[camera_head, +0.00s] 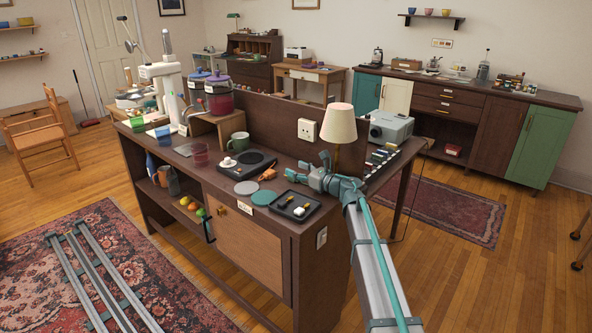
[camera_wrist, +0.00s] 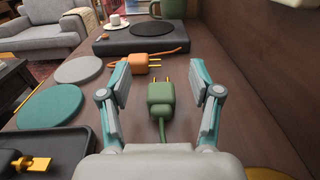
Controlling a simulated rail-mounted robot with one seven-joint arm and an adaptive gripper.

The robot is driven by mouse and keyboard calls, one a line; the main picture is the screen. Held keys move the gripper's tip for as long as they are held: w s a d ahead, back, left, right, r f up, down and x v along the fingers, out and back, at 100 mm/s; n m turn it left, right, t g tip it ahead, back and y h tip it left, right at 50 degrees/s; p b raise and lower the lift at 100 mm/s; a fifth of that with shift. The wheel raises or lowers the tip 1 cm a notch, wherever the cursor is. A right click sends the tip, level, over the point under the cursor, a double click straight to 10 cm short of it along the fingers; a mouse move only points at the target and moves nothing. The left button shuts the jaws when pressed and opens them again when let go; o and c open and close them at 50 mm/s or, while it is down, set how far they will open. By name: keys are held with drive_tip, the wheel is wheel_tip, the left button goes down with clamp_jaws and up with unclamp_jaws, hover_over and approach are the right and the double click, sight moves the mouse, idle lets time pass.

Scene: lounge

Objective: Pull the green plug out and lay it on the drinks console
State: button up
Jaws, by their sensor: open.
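The green plug (camera_wrist: 160,98) lies on the dark brown top of the drinks console (camera_wrist: 238,75), its two brass prongs bare and pointing away from me. They are in no socket. Its green cord runs back toward my wrist. My gripper (camera_wrist: 164,82) is open, one finger on each side of the plug, with gaps between. In the head view my gripper (camera_head: 318,175) is low over the console's right end, and the green plug cannot be made out there.
An orange plug (camera_wrist: 140,64) lies just beyond the left finger. Round coasters (camera_wrist: 50,106) and a black tray (camera_wrist: 68,142) lie left. A black device (camera_wrist: 143,36) with a cup stands ahead. A lamp (camera_head: 338,125) and white socket (camera_head: 306,129) stand behind my gripper.

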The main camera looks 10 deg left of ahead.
drive_tip(key=v, duration=1.1)
drive_tip(key=shift+s+d, duration=0.1)
drive_tip(key=shift+d, duration=0.1)
